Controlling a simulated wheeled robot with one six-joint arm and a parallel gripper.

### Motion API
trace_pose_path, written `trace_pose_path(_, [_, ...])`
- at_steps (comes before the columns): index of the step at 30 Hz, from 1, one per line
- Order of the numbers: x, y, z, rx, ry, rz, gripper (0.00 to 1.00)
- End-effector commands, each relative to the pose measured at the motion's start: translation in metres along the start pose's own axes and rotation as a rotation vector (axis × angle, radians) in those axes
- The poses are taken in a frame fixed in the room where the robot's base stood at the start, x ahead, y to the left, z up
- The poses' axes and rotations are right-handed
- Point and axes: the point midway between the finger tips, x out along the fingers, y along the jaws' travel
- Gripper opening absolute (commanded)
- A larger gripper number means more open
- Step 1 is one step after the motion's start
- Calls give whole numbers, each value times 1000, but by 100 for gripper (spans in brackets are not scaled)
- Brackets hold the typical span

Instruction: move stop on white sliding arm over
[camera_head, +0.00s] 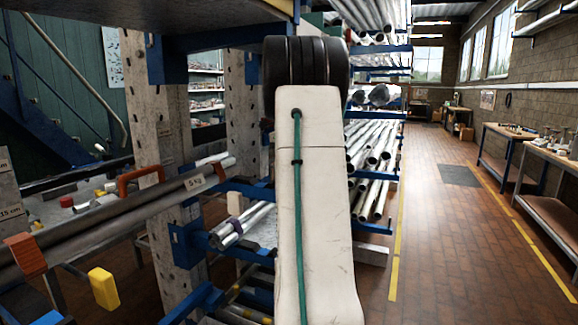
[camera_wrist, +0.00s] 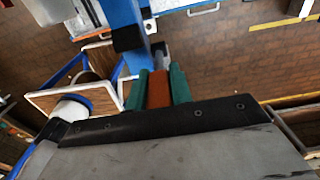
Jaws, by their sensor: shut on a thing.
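In the wrist view, my gripper (camera_wrist: 159,80) has two green fingers shut on an orange-brown block (camera_wrist: 159,95), one finger on each side. A grey rod end shows just beyond the fingertips, and I cannot tell whether the block touches it. A blue beam (camera_wrist: 122,18) runs beside it, up and to the left. I cannot clearly make out a white sliding arm, or whether the held block is its stop. In the head view, my own arm hides my gripper and the held block.
In the head view, a rack post (camera_head: 173,225) and a long grey bar (camera_head: 115,222) stand left of my arm. A red-orange block (camera_head: 25,255) and a yellow block (camera_head: 104,288) are at lower left. Pipes (camera_head: 372,150) fill the rack behind. The brick floor (camera_head: 450,235) at right is clear.

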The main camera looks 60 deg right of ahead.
Motion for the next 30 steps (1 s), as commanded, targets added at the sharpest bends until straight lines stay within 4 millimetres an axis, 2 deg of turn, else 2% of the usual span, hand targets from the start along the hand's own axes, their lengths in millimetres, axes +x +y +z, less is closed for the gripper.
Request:
trace_pose_path(20, [0,0,7,-2,61,-1,0])
trace_pose_path(21, [0,0,7,-2,61,-1,27])
trace_pose_path(23, [0,0,7,-2,61,-1,44])
trace_pose_path(30, [0,0,6,-2,62,0,44])
